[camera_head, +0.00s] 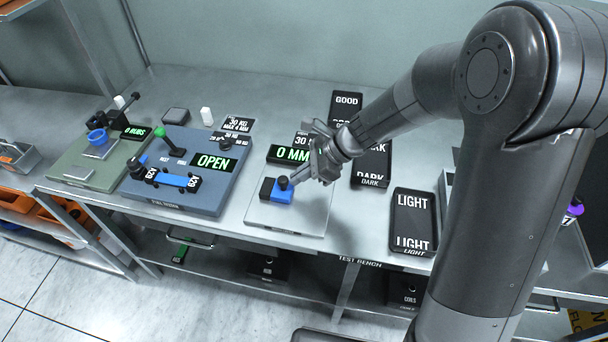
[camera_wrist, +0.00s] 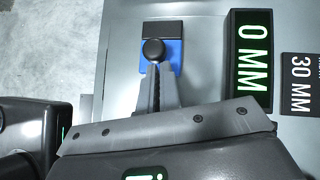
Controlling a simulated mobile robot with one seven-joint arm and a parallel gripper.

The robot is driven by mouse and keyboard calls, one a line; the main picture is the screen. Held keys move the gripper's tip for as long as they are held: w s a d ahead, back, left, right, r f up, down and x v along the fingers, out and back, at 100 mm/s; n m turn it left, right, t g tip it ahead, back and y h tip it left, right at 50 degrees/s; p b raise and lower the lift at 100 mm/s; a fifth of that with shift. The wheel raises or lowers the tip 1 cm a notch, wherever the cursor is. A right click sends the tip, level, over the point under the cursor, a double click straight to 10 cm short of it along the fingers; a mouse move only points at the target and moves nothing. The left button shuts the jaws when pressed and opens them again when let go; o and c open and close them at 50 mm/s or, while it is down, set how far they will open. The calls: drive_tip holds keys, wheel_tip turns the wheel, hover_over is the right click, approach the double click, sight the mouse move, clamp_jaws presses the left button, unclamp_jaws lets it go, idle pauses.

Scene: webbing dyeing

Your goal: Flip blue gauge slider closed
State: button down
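The blue gauge slider (camera_head: 284,197) is a small blue block with a black end piece and a round black knob (camera_head: 282,182). It sits on a light grey gauge plate (camera_head: 290,221) on the bench. The blue block also shows in the wrist view (camera_wrist: 174,58), with the knob (camera_wrist: 152,50) over it. The gauge display (camera_head: 289,154) reads "0 MM" in green. My gripper (camera_head: 294,180) reaches down to the knob from the right. In the wrist view its fingers (camera_wrist: 154,72) are close together, tips at the knob; whether they clasp it is unclear.
Left of the gauge stands a blue-grey fixture (camera_head: 192,203) with an "OPEN" display and green-tipped lever. A green fixture (camera_head: 78,169) is farther left. Black "DARK" (camera_head: 370,166) and "LIGHT" (camera_head: 413,222) trays lie to the right. The bench front edge is close to the gauge.

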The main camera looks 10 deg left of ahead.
drive_tip(key=shift+s+a, duration=0.15)
drive_tip(key=shift+a, duration=0.05)
drive_tip(key=shift+d, duration=0.3)
drive_tip(key=d, duration=0.1)
drive_tip(key=w+d, duration=0.1)
drive_tip(key=d, duration=0.1)
drive_tip(key=shift+w+d, duration=0.15)
drive_tip(key=v, duration=1)
drive_tip(key=shift+d, duration=0.2)
drive_tip(key=s+d+r+n+t+h, duration=0.4)
drive_tip(key=s+d+r+n, duration=0.1)
drive_tip(key=s+d+n, duration=0.2)
drive_tip(key=s+d+r+n+t+h, duration=0.4)
drive_tip(key=s+d+n, duration=0.4)
drive_tip(key=s, duration=0.3)
drive_tip(key=shift+d+r+h, duration=0.3)
drive_tip(key=shift+d+r, duration=0.45)
drive_tip(key=shift+r, duration=0.15)
drive_tip(key=c, duration=2.1)
unclamp_jaws()
drive_tip(key=shift+c, duration=0.2)
